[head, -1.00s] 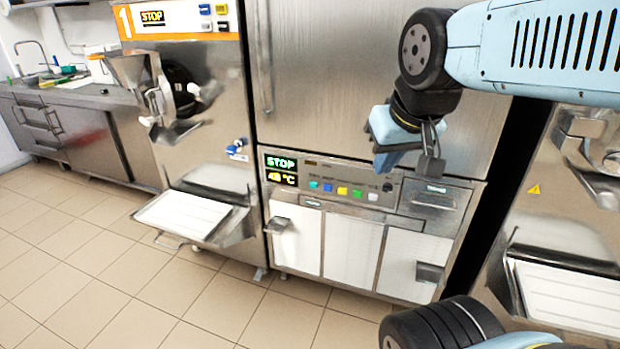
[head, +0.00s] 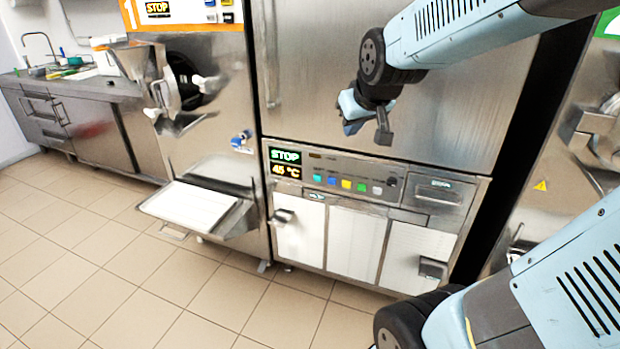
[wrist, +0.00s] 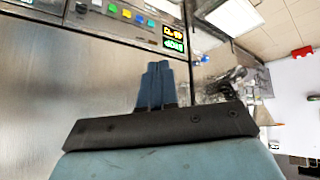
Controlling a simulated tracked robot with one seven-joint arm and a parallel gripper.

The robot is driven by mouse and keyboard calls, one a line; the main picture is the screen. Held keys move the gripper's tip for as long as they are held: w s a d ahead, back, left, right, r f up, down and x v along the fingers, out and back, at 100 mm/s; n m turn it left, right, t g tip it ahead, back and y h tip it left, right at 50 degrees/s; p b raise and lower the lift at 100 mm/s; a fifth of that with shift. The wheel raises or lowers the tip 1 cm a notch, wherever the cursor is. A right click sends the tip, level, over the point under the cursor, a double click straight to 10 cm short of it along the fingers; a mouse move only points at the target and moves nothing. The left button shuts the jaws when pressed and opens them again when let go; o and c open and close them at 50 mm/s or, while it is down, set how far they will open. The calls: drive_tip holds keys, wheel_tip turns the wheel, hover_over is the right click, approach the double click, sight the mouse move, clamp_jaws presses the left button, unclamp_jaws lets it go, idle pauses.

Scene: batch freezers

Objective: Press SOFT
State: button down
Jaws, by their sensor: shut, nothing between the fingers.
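The middle unit's control panel (head: 335,178) has a lit display (head: 285,164) reading STOP and 45 °C. Right of it is a row of cyan (head: 317,179), blue (head: 332,181), yellow (head: 346,184), green (head: 361,187) and white (head: 377,190) buttons. Their labels are too small to read, so I cannot tell which is SOFT. My gripper (head: 350,127) is shut and empty, in front of the steel door above the panel, apart from the buttons. In the wrist view, its blue fingers (wrist: 157,85) are together; the panel appears upside down beyond them, with the display (wrist: 174,38).
Handles (head: 433,268) stick out below the panel. Another machine stands at right. Tiled floor in front is clear.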

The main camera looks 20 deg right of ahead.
sight(318, 178)
drive_tip(key=w+f+n+t, duration=0.2)
drive_tip(key=w+f, duration=0.6)
drive_tip(key=w, duration=0.5)
drive_tip(key=w+f+n+t, duration=0.25)
drive_tip(key=w+f, duration=0.55)
drive_tip(key=w, duration=0.4)
drive_tip(key=w+a+f+n+t+y, duration=0.1)
drive_tip(key=f+n+t, duration=0.1)
drive_tip(key=f, duration=0.9)
drive_tip(key=w+a+f+n+t+y, duration=0.2)
drive_tip(key=f+n, duration=0.1)
drive_tip(key=f, duration=0.9)
drive_tip(key=shift+f+n+t, duration=0.25)
drive_tip(key=shift+n+t, duration=0.1)
drive_tip(key=shift+w, duration=0.15)
drive_tip(key=shift+w+d, duration=0.85)
drive_tip(key=shift+w, duration=0.3)
drive_tip(key=shift+w+d, duration=0.85)
drive_tip(key=shift+w, duration=0.35)
drive_tip(key=shift+w+d, duration=0.85)
drive_tip(key=shift+w, duration=0.3)
